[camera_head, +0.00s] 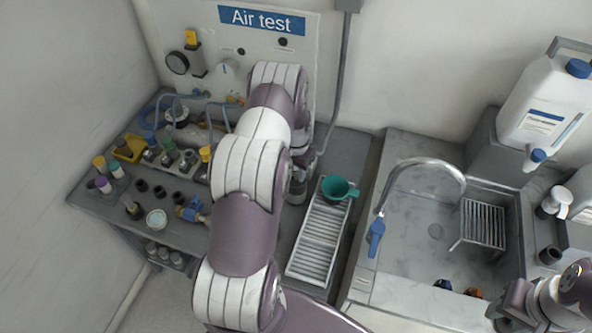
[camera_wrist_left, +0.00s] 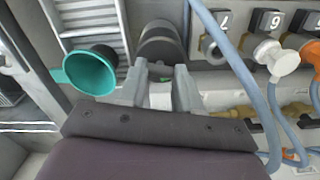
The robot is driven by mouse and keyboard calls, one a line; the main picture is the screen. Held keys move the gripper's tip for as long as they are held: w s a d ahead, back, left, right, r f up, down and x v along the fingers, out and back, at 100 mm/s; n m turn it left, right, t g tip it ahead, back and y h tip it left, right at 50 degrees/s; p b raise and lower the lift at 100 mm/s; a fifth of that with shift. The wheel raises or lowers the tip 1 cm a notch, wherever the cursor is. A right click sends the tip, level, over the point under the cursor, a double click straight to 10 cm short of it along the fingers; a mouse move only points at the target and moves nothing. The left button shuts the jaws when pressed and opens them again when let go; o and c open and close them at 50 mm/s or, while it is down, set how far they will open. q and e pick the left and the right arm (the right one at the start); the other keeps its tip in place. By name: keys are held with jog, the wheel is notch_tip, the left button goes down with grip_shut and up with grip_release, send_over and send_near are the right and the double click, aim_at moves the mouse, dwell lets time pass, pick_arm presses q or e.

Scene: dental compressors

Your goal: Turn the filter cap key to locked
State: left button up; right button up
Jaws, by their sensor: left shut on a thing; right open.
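In the left wrist view, the two pale grey fingers of my left gripper (camera_wrist_left: 160,90) are at the near end of a dark grey round filter cap (camera_wrist_left: 160,38). They are shut on a small light piece between them, taken to be the filter cap key (camera_wrist_left: 161,94); a small green mark shows just above it. The fingers hide most of the key, and its angle cannot be read. In the head view my left arm covers much of the bench, and the gripper is mostly hidden behind it. My right gripper's fingers are out of view; only arm links show at lower right.
Blue hoses (camera_wrist_left: 240,65) and numbered valves (camera_wrist_left: 268,22) lie close right of the gripper. A sink (camera_head: 430,250) with a tap is further right.

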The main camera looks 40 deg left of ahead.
aim_at(296, 174)
dwell(0.8)
pick_arm(q)
jog(key=o, duration=1.1)
jog(key=shift+c, duration=0.2)
jog(key=shift+r, duration=0.1)
jog(key=shift+r, duration=0.3)
notch_tip(296, 174, up, 12)
jog(key=b, duration=0.3)
jog(key=shift+b, duration=0.35)
